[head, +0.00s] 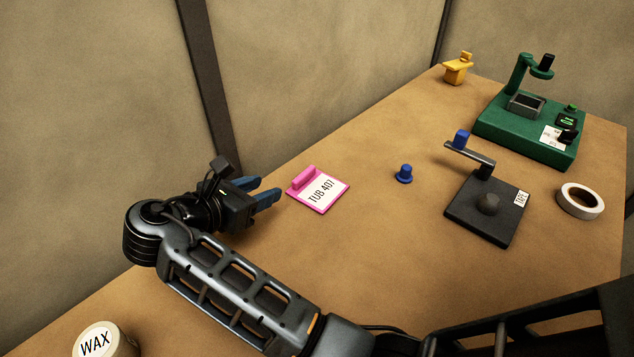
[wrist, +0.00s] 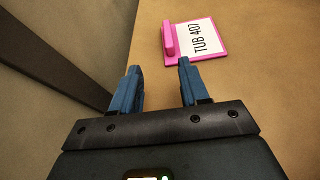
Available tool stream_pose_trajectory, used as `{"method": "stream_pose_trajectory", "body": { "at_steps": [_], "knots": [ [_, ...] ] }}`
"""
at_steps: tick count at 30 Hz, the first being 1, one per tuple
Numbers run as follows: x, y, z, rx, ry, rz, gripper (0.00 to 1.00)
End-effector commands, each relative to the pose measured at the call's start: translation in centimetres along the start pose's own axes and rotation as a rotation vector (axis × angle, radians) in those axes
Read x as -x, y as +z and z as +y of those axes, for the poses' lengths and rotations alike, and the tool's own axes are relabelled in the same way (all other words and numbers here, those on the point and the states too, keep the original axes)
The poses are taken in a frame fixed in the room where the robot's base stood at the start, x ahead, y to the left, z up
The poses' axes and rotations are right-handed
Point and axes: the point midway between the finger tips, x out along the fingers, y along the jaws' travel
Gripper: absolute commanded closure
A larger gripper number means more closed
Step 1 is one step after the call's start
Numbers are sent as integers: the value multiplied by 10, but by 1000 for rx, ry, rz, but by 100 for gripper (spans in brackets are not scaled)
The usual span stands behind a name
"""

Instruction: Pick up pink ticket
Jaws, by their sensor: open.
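The pink ticket (head: 317,190) lies flat on the table. It has a white label reading "TUB 407" and a raised pink ridge along one edge. In the wrist view the ticket (wrist: 197,42) is ahead of the fingers and a little to the right, with its ridge on the left side. My gripper (head: 271,191) is open and empty, just left of the ticket and apart from it. Both blue fingers of my gripper (wrist: 159,66) show in the wrist view, with bare surface between them.
A blue knob (head: 403,174) stands right of the ticket. Farther right are a dark crank plate (head: 470,218), a tape roll (head: 580,201), a green stand (head: 500,122) and a yellow piece (head: 457,70). A WAX tub (head: 104,341) is at lower left. A wall (head: 290,80) runs behind the table.

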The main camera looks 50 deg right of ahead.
Motion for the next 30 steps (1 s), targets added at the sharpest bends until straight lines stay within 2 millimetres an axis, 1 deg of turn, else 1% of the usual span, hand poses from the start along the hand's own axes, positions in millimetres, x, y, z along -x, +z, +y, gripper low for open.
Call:
{"method": "stream_pose_trajectory", "body": {
  "at_steps": [2, 5, 13, 17, 21, 24, 30],
  "knots": [
    [1, -2, -3, 34, -22, -5, 55],
    [-6, -2, -5, 48, -33, -6, 55],
    [-34, -2, -9, 47, -31, -4, 55],
    [-53, -2, -15, 46, -32, -4, 55],
    [-70, -2, -15, 44, -30, -5, 55],
    [-74, -3, -14, 44, -29, -5, 55],
    [-75, -3, -14, 44, -28, -4, 55]
  ]
}}
